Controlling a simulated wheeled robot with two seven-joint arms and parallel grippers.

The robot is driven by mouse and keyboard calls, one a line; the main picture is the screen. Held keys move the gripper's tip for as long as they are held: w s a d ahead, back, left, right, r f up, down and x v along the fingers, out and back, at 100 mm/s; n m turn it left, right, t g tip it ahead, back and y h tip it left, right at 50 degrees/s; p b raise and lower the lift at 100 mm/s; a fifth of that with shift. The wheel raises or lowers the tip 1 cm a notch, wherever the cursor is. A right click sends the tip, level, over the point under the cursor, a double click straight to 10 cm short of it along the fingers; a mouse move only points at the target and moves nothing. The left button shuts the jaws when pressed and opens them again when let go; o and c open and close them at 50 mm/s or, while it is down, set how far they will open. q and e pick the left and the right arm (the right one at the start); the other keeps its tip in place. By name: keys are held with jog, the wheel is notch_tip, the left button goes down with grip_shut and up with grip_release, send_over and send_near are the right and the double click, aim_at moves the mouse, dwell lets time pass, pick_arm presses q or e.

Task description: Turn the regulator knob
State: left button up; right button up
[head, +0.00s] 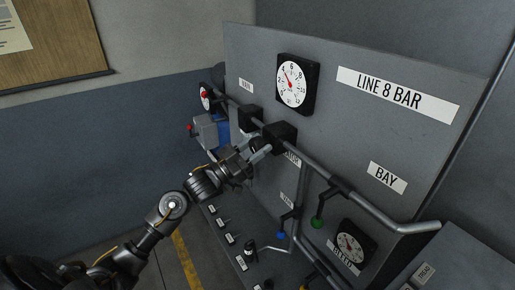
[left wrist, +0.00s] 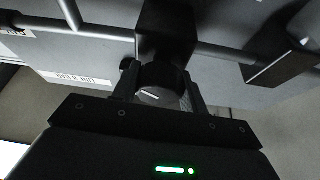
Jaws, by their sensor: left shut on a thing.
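The regulator (head: 281,135) is a black block on the grey pipe across the panel, below the large round gauge (head: 297,84). The gauge has a white face and a red needle. In the left wrist view the regulator knob (left wrist: 156,96) is a dark round knob with a white mark line. It sits in front of the black regulator body (left wrist: 163,30). My left gripper (head: 262,151) is shut on the knob, with one finger on either side of it. In the head view the gripper mostly hides the knob. My right gripper is not in view.
The pipe (head: 325,176) runs right past the BAY label (head: 388,178). Below it are a green-handled valve (head: 317,222), a blue-handled valve (head: 281,235) and a second gauge (head: 351,246). A grey box (head: 211,131) with a red knob stands left of the gripper.

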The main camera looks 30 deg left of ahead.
pick_arm(q)
jog(key=m+g+h+b, duration=0.1)
jog(key=m, duration=0.1)
jog(key=m+h+b, duration=0.1)
jog(key=m, duration=0.1)
jog(key=shift+f+m+g, duration=0.15)
jog(key=shift+m+g, duration=0.25)
jog(key=m+g+h+b, duration=0.1)
jog(key=m+b, duration=0.1)
jog(key=m, duration=0.1)
jog(key=shift+m+g+h+b, duration=0.4)
jog(key=shift+m+g+b, duration=0.7)
jog(key=shift+m, duration=1.1)
jog(key=o, duration=1)
jog(key=shift+r, duration=0.2)
jog(key=shift+a, duration=0.15)
